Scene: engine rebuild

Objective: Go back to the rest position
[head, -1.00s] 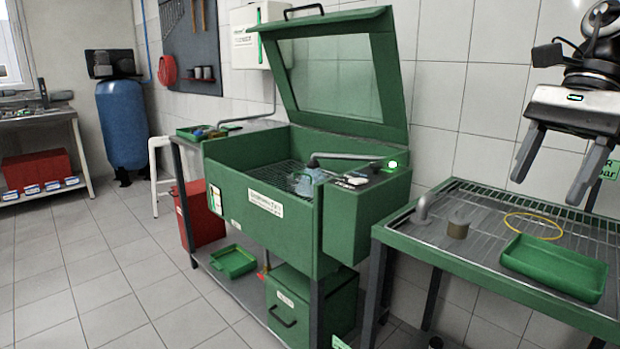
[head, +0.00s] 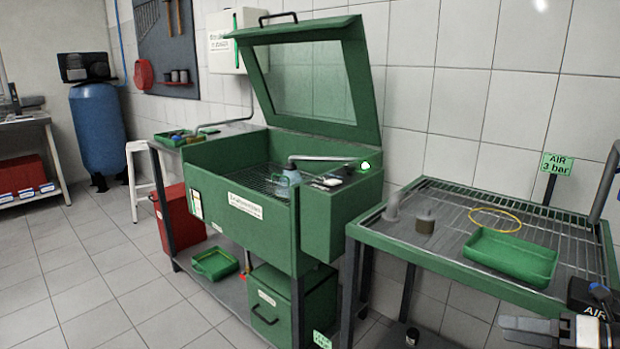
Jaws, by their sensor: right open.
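My right gripper (head: 530,328) shows in part at the bottom right corner of the head view. Its grey finger points left, low in front of the draining table's right end. It is open, and I see nothing between its fingers; the frame's lower edge cuts it off. My left gripper is not in view.
A black AIR-labelled object (head: 588,297) sits near my right gripper. Floor at left is clear.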

